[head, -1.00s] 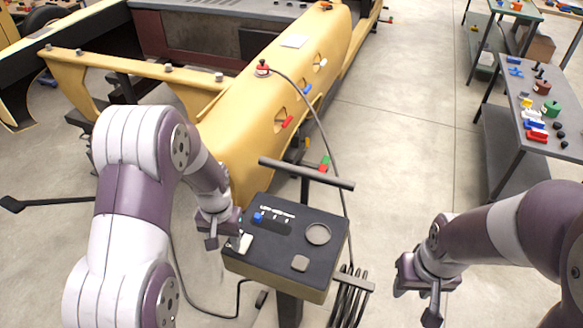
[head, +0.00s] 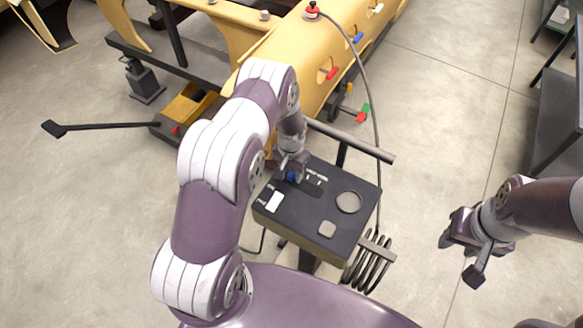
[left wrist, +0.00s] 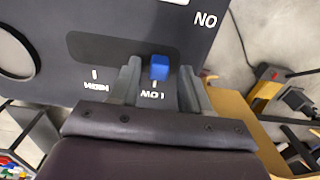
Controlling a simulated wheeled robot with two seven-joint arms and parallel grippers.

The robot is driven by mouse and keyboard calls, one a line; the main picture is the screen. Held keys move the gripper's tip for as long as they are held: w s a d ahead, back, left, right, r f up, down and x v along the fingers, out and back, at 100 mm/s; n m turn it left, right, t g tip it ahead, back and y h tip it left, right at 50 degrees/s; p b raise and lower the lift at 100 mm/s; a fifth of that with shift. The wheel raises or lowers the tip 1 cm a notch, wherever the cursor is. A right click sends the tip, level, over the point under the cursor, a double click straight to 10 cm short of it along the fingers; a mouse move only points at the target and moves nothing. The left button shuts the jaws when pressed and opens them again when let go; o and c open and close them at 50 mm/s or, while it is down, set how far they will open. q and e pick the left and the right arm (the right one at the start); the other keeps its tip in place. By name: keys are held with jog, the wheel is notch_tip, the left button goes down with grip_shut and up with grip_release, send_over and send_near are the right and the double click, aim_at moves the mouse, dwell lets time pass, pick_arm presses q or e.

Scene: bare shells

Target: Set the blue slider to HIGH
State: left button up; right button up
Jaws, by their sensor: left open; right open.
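The blue slider (head: 291,177) sits at the left end of its dark slot on the black control box (head: 312,226). In the left wrist view the slider (left wrist: 160,67) stands beside the tick labelled LOW, which appears upside down. A second tick and label lie further left along the slot, too unclear to read surely. My left gripper (left wrist: 160,88) is open, its two fingers on either side of the slider with a visible gap to each. In the head view my left gripper (head: 290,168) is over the slider. My right gripper (head: 468,253) is open and empty, off to the right.
The yellow machine (head: 335,50) stands behind.

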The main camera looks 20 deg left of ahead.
aim_at(316, 192)
pick_arm(q)
jog(key=shift+s+d+r, duration=0.1)
jog(key=shift+s, duration=0.4)
jog(key=shift+w, duration=0.25)
jog(key=c, duration=0.7)
grip_shut()
jog(key=d, duration=0.2)
jog(key=d+b, duration=0.1)
jog(key=d, duration=0.2)
jog(key=s+d, duration=0.1)
jog(key=d, duration=0.2)
jog(key=shift+d, duration=0.1)
pick_arm(e)
jog(key=shift+s+a+f, duration=0.1)
jog(key=shift+s+f, duration=0.15)
jog(key=shift+f, duration=0.35)
pick_arm(q)
jog(key=o, duration=0.7)
grip_release()
jog(key=shift+s+d, duration=0.1)
jog(key=shift+d, duration=0.05)
pick_arm(e)
jog(key=shift+s+d, duration=0.15)
jog(key=shift+d, duration=0.15)
